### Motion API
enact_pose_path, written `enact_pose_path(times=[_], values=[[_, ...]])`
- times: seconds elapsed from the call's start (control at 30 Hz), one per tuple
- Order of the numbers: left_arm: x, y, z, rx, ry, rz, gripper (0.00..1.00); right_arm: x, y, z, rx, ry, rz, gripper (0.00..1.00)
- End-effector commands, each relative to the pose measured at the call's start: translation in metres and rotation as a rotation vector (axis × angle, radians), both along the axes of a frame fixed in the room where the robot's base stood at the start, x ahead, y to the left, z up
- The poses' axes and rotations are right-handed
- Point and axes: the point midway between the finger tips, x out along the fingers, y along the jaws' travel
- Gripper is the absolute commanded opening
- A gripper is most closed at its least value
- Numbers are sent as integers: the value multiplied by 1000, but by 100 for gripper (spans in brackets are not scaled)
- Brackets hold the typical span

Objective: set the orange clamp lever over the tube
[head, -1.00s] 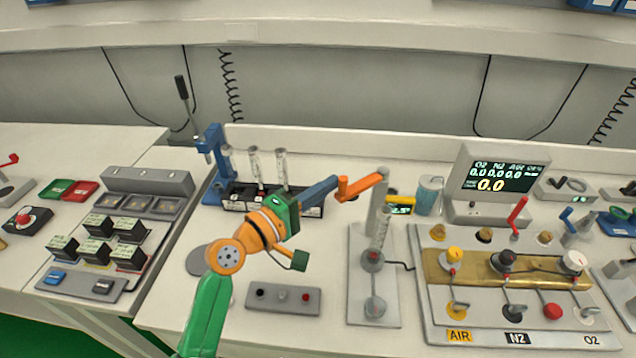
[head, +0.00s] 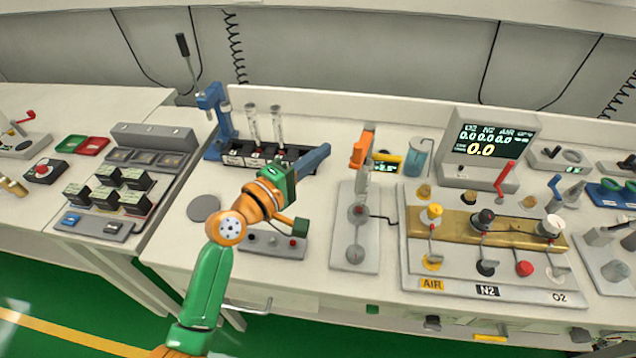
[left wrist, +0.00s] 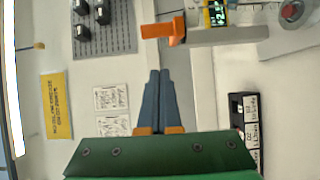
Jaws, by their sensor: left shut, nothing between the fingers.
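The orange clamp lever (head: 358,153) is at the top of a grey post on a stand (head: 348,258). The lever also shows in the left wrist view (left wrist: 165,33). My left gripper (head: 325,150) is shut and empty, with its blue fingertips just left of the lever and apart from it. The fingertips show in the left wrist view (left wrist: 160,75) too. My right gripper is out of view.
A rack with clear cylinders (head: 262,152) stands behind my left gripper. A small button box (head: 262,241) lies beneath my left arm. A gas panel (head: 480,255) and a display (head: 490,140) stand to the right, with a beaker (head: 417,157) behind the stand.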

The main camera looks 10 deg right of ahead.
Motion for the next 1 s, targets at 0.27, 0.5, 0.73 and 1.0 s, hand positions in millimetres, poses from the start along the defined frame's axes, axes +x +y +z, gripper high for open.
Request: enact_pose_path(times=[0.27,0.5,0.73,1.0], values=[[-58,-8,0,-3,2,-3,0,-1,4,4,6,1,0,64],[-93,-12,0,-3,2,-2,0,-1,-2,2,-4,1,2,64],[-98,-12,0,-1,1,-1,0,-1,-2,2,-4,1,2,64],[-98,-12,0,-2,1,-1,0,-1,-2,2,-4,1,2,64]])
